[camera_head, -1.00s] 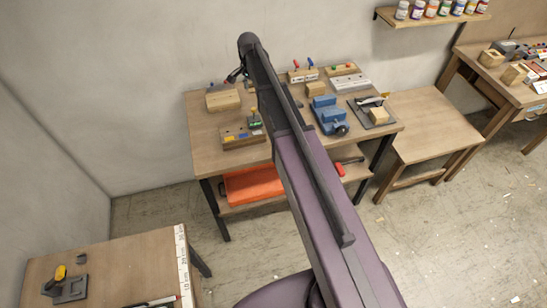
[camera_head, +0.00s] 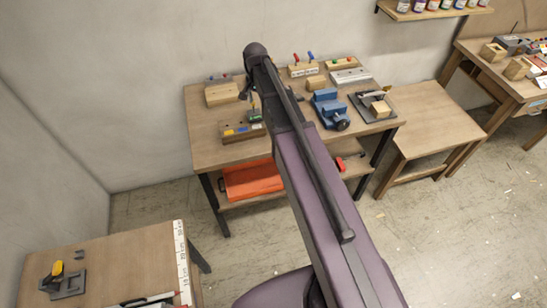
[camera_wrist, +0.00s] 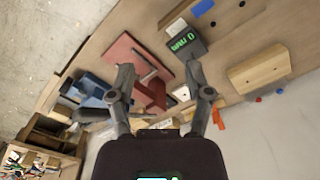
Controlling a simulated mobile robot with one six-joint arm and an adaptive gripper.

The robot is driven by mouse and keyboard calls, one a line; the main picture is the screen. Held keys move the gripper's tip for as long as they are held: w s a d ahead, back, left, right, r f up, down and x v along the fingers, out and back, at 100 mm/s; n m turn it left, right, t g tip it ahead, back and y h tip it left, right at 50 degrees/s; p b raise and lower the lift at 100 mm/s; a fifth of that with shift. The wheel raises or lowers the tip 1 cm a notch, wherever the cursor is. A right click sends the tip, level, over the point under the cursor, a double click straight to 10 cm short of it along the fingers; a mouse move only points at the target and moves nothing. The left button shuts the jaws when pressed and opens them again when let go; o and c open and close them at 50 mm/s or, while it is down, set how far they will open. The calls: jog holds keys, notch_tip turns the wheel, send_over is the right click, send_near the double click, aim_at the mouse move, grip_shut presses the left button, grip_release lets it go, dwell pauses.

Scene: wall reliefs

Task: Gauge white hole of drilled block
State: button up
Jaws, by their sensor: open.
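The drilled block (camera_head: 243,132) is a wooden block with coloured tags near the front left of the workbench. In the wrist view the drilled block (camera_wrist: 225,27) shows dark holes, a white tag and a blue tag at the top. A dark gauge with a green display (camera_wrist: 185,42) stands beside it; it also shows in the head view (camera_head: 255,116). My gripper (camera_wrist: 158,68) is open and above the bench, its right fingertip overlapping the gauge's lower edge in the picture. I cannot tell whether they touch. In the head view my arm hides part of this area.
A wooden block with coloured pins (camera_head: 222,94) stands at the back left. A blue vise (camera_head: 328,108) and a dark plate with a small wood block (camera_head: 380,108) are to the right.

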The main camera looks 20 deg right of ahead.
jog(key=s+f+n+b, duration=0.3)
jog(key=s+n, duration=0.1)
jog(key=s, duration=0.6)
jog(key=s+f+n+b, duration=0.3)
jog(key=s+f, duration=0.1)
jog(key=s, duration=0.6)
jog(key=shift+n+b, duration=0.4)
